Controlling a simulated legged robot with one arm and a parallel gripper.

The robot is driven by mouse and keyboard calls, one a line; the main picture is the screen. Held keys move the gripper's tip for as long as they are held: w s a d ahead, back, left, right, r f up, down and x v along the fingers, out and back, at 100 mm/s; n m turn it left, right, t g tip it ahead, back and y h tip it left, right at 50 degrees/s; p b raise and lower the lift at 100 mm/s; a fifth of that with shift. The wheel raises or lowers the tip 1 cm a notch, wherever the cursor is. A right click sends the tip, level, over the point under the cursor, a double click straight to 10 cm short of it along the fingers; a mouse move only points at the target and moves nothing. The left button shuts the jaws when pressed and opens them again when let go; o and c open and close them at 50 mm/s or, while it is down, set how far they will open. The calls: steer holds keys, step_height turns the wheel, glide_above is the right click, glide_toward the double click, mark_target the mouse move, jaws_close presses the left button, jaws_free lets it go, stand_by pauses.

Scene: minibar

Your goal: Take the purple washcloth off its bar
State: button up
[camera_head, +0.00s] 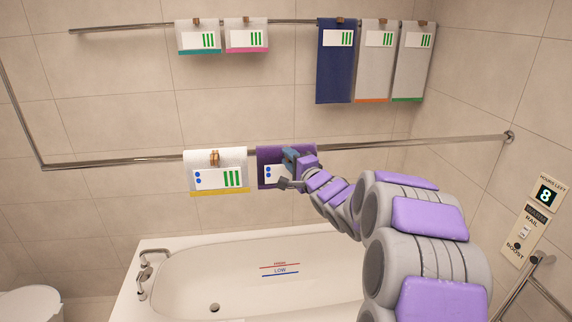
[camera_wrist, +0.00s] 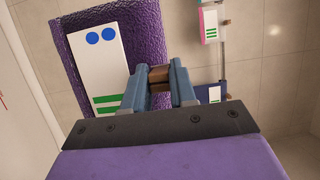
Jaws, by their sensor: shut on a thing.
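The purple washcloth (camera_head: 267,155) hangs on the lower metal bar (camera_head: 420,144), just right of the white washcloth. In the wrist view the purple washcloth (camera_wrist: 149,35) carries a white label (camera_wrist: 97,50) with two blue dots and green stripes. My gripper (camera_head: 286,166) is in front of it and hides its right part in the head view. In the wrist view the blue fingers of my gripper (camera_wrist: 160,80) are shut on a brown wooden clip (camera_wrist: 159,74) at the washcloth's edge. The washcloth's back side is hidden.
A white washcloth (camera_head: 231,159) with a yellow hem hangs close on the left. Several towels hang on the upper bar (camera_head: 120,29), including a navy one (camera_head: 336,75). A bathtub (camera_head: 180,241) stands below. A control panel (camera_head: 524,235) is on the right wall.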

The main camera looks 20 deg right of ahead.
steer(key=shift+r, duration=0.1)
jaws_close()
step_height(320, 180, up, 3)
steer(key=shift+r+p, duration=0.2)
steer(key=shift+p, duration=0.15)
steer(key=s+a, duration=0.2)
steer(key=s, duration=0.5)
steer(key=s+a+r, duration=0.1)
steer(key=s+a, duration=0.2)
steer(key=s, duration=0.5)
steer(key=shift+s+r+b, duration=0.15)
steer(key=shift+r+b, duration=0.05)
steer(key=shift+b, duration=0.15)
steer(key=shift+a, duration=0.1)
steer(key=s+a+b, duration=0.3)
steer(key=s+b, duration=0.8)
steer(key=shift+s+a+b, duration=0.15)
steer(key=shift+s+b, duration=0.15)
